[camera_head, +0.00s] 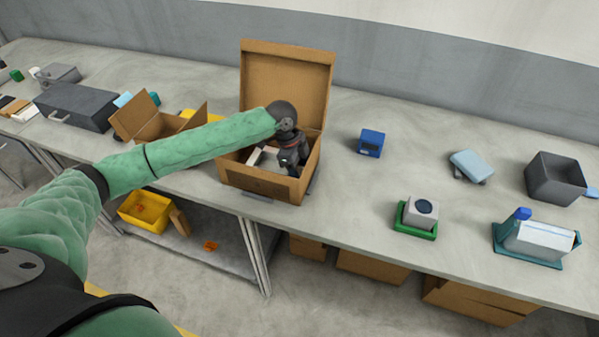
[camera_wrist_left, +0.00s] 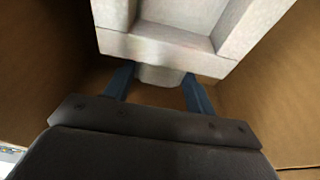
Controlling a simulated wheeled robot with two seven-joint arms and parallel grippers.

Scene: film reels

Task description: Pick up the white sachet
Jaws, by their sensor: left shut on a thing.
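An open cardboard box (camera_head: 262,187) stands on the bench with its lid raised at the back. My left gripper (camera_head: 290,166) reaches down into this box from above. In the left wrist view its two blue fingers (camera_wrist_left: 160,88) are shut on a small pale, rounded piece (camera_wrist_left: 159,75), which looks like the white sachet. Most of that piece is hidden. A whitish block-shaped insert with a recess (camera_wrist_left: 170,48) lies just beyond the fingers, close to the piece. In the head view my gripper hides much of the box's inside. My right gripper is not in view.
Cardboard walls (camera_wrist_left: 275,95) rise close on both sides of my left gripper. A smaller open carton (camera_head: 160,125) and a dark grey case (camera_head: 75,107) stand to the left. A blue device (camera_head: 370,143) stands to the right, with clear bench around it.

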